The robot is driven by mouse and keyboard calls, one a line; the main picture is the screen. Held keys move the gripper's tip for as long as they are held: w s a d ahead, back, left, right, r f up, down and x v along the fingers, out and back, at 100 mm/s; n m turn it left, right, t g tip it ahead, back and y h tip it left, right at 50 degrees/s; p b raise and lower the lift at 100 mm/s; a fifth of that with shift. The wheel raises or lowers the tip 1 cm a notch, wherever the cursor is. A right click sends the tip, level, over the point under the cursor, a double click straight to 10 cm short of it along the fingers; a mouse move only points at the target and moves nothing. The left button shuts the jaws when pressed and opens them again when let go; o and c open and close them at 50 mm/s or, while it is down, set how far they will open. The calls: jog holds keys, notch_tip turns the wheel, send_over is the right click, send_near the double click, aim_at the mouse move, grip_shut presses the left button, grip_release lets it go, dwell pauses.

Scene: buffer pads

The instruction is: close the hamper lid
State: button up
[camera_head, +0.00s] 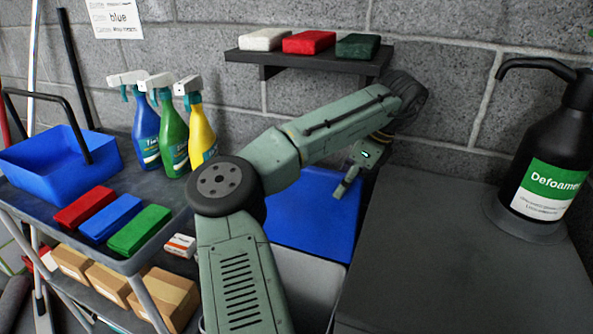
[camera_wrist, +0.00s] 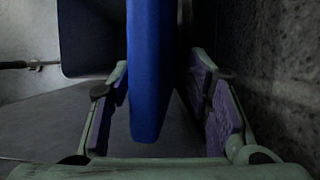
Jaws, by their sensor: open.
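The hamper's blue lid (camera_head: 315,215) shows behind my arm in the head view, with part of the pale hamper body (camera_head: 300,285) below it. The lid appears raised. My gripper (camera_head: 346,182) is at the lid's upper right, with its jaws open. In the wrist view, the blue lid (camera_wrist: 150,70) is seen nearly edge-on and stands between the two open fingers of my gripper (camera_wrist: 160,85). Gaps show beside it, and I cannot tell whether either finger touches it. My arm hides the lid's left part and much of the hamper.
A dark cabinet (camera_head: 440,270) with a black Defoamer bottle (camera_head: 550,150) stands close on the right. A cart (camera_head: 165,225) with spray bottles (camera_head: 173,140), pads and a blue basket (camera_head: 60,165) is on the left. A shelf (camera_head: 310,55) with three pads juts from the wall above.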

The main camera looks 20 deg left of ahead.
jog(key=a+p, duration=0.1)
jog(key=a, duration=0.3)
jog(key=a+f+p, duration=0.1)
jog(key=a, duration=0.3)
jog(key=a+f+p, duration=0.1)
jog(key=a, duration=0.3)
jog(key=shift+a, duration=0.3)
jog(key=shift+a+f, duration=0.15)
jog(key=shift+f, duration=0.15)
jog(key=shift+c, duration=0.2)
grip_shut()
